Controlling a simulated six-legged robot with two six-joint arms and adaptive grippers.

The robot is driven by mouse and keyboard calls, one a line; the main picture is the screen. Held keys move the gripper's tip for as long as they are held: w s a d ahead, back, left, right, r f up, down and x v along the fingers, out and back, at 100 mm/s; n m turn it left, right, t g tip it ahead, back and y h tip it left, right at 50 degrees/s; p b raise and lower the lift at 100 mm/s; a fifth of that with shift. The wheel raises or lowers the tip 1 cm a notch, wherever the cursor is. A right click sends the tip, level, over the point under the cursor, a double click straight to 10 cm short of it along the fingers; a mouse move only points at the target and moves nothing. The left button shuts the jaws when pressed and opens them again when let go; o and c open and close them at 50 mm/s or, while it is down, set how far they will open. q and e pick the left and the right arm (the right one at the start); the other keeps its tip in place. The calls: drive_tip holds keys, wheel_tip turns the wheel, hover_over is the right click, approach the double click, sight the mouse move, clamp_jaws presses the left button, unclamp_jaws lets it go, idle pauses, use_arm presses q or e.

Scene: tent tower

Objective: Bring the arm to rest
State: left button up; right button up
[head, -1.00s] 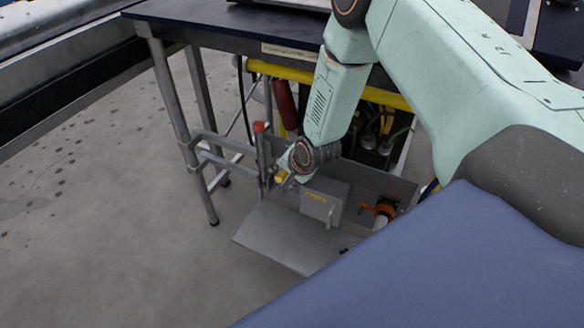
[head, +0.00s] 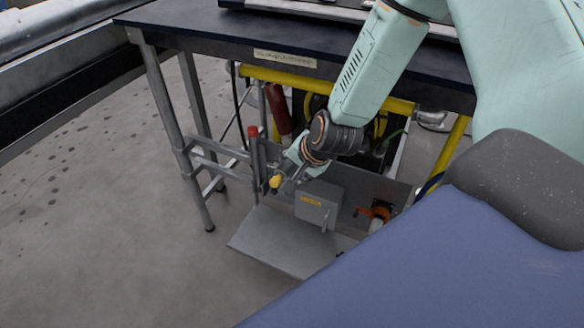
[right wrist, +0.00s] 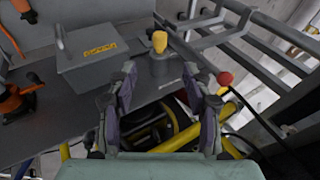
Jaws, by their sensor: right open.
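My right arm reaches down from the upper right in the head view. Its gripper (head: 292,172) is near the yellow-capped knob (head: 275,182), low in front of the table. In the right wrist view the two fingers of the right gripper (right wrist: 166,82) stand apart with nothing held between them. The yellow-capped knob (right wrist: 159,42) stands beyond the fingertips on a grey cylindrical base, apart from them as far as I can tell. My left gripper is not in view.
A grey box with a yellow label (head: 318,204) sits on the grey metal panel (head: 280,240). An orange clamp-like part (head: 376,213) is to its right. A red-topped post (head: 253,132) and metal rails are at left. The dark table (head: 210,22) stands above.

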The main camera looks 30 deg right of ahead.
idle(0.4)
drive_tip(key=s+a+f+n+g, duration=0.2)
drive_tip(key=s+f+n, duration=0.1)
drive_tip(key=s, duration=0.7)
drive_tip(key=s+a+f+n+g+p, duration=0.1)
drive_tip(key=s+n, duration=0.4)
drive_tip(key=s, duration=0.5)
drive_tip(key=s+a+f+n+g+p, duration=0.1)
drive_tip(key=s+a+f+n+g, duration=0.2)
drive_tip(key=s, duration=0.7)
wheel_tip(320, 180, down, 3)
drive_tip(key=shift+a+f+n+g, duration=0.1)
drive_tip(key=shift+a+n+g, duration=0.2)
drive_tip(key=shift+a+n, duration=0.65)
drive_tip(key=shift+a+m, duration=0.2)
drive_tip(key=shift+m, duration=0.05)
